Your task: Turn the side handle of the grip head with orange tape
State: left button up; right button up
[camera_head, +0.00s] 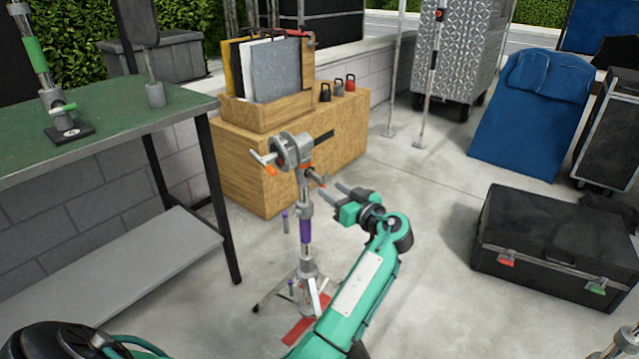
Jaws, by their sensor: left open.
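The grip head (291,151) is a grey round metal clamp on top of an upright stand (306,230) with a purple band. A small red-tipped handle points right, close to my gripper. My left gripper (329,189) is open, with its two grey fingers pointing left towards the stand, just right of and below the grip head. I see nothing between the fingers. Whether a fingertip touches the small handle I cannot tell. My right gripper is not in view.
A wooden box (240,165) with boards and small weights stands behind the stand. A green-topped table (120,115) is on the left, bearing another clamp with green tape (38,60). A black case (550,245) lies at the right. Open floor separates the case and stand.

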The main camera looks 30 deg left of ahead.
aim_at(324, 185)
pick_arm(q)
jog(key=x, duration=0.7)
jog(key=shift+a+f+b, duration=0.1)
jog(key=shift+b, duration=0.3)
grip_shut()
